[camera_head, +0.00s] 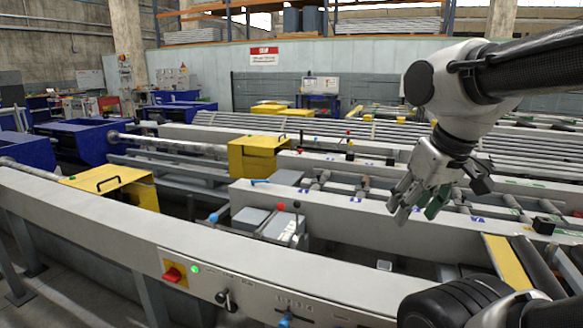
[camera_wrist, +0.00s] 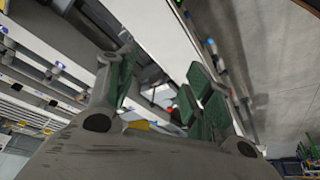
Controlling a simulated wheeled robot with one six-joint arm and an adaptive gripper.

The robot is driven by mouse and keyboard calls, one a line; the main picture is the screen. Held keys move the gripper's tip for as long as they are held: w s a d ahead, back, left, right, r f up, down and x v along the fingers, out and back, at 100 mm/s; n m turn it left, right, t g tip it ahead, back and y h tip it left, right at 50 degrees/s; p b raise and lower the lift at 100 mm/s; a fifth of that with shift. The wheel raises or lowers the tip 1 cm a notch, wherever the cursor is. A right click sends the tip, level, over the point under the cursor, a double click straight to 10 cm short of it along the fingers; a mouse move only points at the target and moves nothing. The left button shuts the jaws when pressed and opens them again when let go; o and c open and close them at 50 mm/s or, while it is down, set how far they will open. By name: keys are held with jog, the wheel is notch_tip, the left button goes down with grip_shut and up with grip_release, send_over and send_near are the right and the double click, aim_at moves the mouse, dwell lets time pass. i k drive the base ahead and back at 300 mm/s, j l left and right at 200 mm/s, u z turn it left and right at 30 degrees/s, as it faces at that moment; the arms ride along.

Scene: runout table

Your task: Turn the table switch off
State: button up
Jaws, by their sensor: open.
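The table switch (camera_head: 173,274) is a red rotary knob on a yellow plate, on the front face of the long grey beam at lower left in the head view. A green lamp (camera_head: 195,269) beside it looks lit. The knob looks tilted, but I cannot read its position marks. My gripper (camera_head: 416,208) hangs over the table at the right, well apart from the switch, with its fingers pointing down and left. In the wrist view my gripper (camera_wrist: 165,82) has its green-padded fingers spread, with nothing between them. The switch cannot be made out for sure in the wrist view.
A black-handled lever (camera_head: 225,298) and a blue-knobbed lever (camera_head: 285,319) sit right of the switch on the same face. Red and blue ball-topped levers stand behind the beam. A yellow cover (camera_head: 112,183) rises at the left. Floor is open at lower left.

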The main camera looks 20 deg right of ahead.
aim_at(174, 276)
jog(key=k, duration=0.65)
jog(key=z, duration=2)
jog(key=j+z, duration=0.35)
jog(key=j, duration=0.15)
jog(key=j+z, duration=0.3)
jog(key=j, duration=0.2)
jog(key=i, duration=0.15)
jog(key=u, duration=0.95)
jog(key=l+u, duration=0.1)
jog(key=u, duration=1.35)
jog(key=k+u, duration=0.1)
jog(key=u, duration=0.9)
jog(key=i+j+u, duration=0.1)
jog(key=i, duration=0.3)
